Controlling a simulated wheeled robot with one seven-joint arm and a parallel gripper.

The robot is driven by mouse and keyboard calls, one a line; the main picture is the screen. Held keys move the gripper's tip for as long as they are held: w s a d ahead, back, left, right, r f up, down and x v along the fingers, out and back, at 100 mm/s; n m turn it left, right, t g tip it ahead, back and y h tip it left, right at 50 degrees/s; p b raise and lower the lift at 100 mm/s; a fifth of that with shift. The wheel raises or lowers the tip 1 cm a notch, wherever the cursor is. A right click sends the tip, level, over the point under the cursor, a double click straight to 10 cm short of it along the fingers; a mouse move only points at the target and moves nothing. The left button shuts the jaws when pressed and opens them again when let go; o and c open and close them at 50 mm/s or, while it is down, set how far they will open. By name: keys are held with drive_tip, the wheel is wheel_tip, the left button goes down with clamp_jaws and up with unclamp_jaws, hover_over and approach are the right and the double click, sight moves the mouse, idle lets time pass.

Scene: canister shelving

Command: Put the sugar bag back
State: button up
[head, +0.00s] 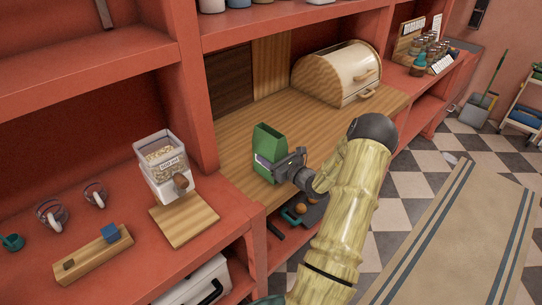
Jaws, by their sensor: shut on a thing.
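A green bag (268,142), which I take to be the sugar bag, is upright over the front part of the wooden counter (235,130). My gripper (276,170) reaches in from the right and is shut on the lower part of the bag. The jaws hide part of its front, where a small patch of a pale label shows. I cannot tell whether the bag's base touches the counter or is a little above it.
A bread box (338,73) stands at the back of the counter. A cereal dispenser (163,165) and a wooden board (184,218) are on the left red shelf, with mugs (52,213) further left. A shelf upright divides the bays. Counter room is free left of the bread box.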

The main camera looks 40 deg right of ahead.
drive_tip(key=o, duration=1.2)
drive_tip(key=shift+c, duration=0.2)
drive_tip(key=s+b, duration=0.2)
drive_tip(key=s, duration=1)
drive_tip(key=shift+d+r, duration=0.15)
drive_tip(key=shift+d, duration=0.3)
